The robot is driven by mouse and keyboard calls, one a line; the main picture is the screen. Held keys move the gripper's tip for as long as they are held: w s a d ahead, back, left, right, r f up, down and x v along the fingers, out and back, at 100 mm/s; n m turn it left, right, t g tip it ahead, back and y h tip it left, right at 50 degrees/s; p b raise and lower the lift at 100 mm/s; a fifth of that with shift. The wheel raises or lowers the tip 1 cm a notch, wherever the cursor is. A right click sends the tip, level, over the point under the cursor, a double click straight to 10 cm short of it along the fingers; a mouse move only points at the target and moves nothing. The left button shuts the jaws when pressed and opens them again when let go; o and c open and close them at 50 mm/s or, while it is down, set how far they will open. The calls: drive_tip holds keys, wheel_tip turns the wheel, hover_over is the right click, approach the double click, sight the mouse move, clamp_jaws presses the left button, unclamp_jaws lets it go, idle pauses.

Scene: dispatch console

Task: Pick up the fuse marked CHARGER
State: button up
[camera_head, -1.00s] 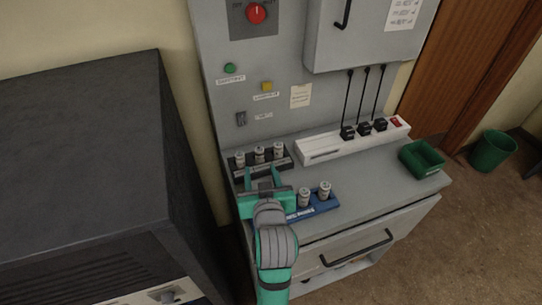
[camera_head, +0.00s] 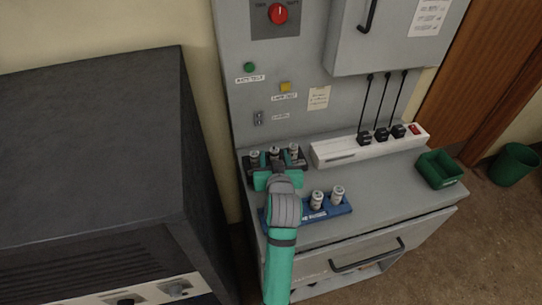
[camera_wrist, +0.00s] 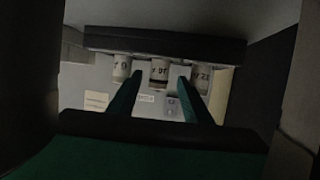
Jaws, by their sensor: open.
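Three pale cylindrical fuses stand in a dark rack (camera_head: 249,177) at the back left of the console. They are the left fuse (camera_head: 254,157), middle fuse (camera_head: 274,152) and right fuse (camera_head: 294,150). My gripper (camera_wrist: 159,76) is open at this rack, in line with the middle fuse. In the wrist view, its fingers lie to either side of the middle fuse (camera_wrist: 159,70); contact cannot be told. Two more fuses (camera_head: 317,200) (camera_head: 338,194) stand in a blue rack (camera_head: 328,211) in front. No CHARGER marking is readable, and my arm hides part of both racks.
A white power strip (camera_head: 340,153) with several black plugs lies to the right of the dark rack. A green bin (camera_head: 440,170) sits at the console's right end. The upright panel rises close behind the racks. A large dark cabinet (camera_head: 90,160) stands at left.

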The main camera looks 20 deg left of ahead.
drive_tip(key=shift+w+a+f, duration=0.1)
drive_tip(key=shift+w, duration=0.2)
drive_tip(key=shift+c, duration=0.3)
clamp_jaws()
